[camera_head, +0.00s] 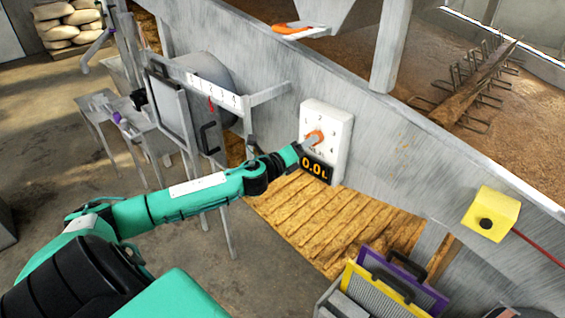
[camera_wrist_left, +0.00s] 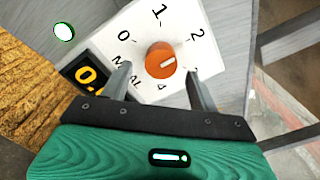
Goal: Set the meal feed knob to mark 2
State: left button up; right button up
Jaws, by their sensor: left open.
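The meal feed knob (camera_wrist_left: 160,58) is a round orange dial on a white panel (camera_wrist_left: 110,42) marked 0, 1, 2 and 4, with "MEAL" lettered below it. Its pale pointer line faces right and slightly up, seemingly a little below mark 2 (camera_wrist_left: 197,33). My left gripper (camera_wrist_left: 160,70) is open, one finger on either side of the knob's lower part, apparently not touching it. The right finger hides the spot between 2 and 4. In the head view the knob (camera_head: 314,137) is partly behind the gripper (camera_head: 306,146). My right gripper is not in view.
A black display (camera_head: 315,169) under the panel reads 0.0L. A slide with a numbered scale (camera_head: 214,91) and a grey plate stands left of the panel. A yellow box with a black button (camera_head: 492,210) is on the right. Yellow and purple framed screens (camera_head: 380,283) stand below.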

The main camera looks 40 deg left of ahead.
pick_arm(q)
jog(key=s+b, duration=0.3)
jog(key=s, duration=0.7)
jog(key=shift+s+a, duration=0.15)
jog(key=shift+a, duration=0.2)
dwell(0.3)
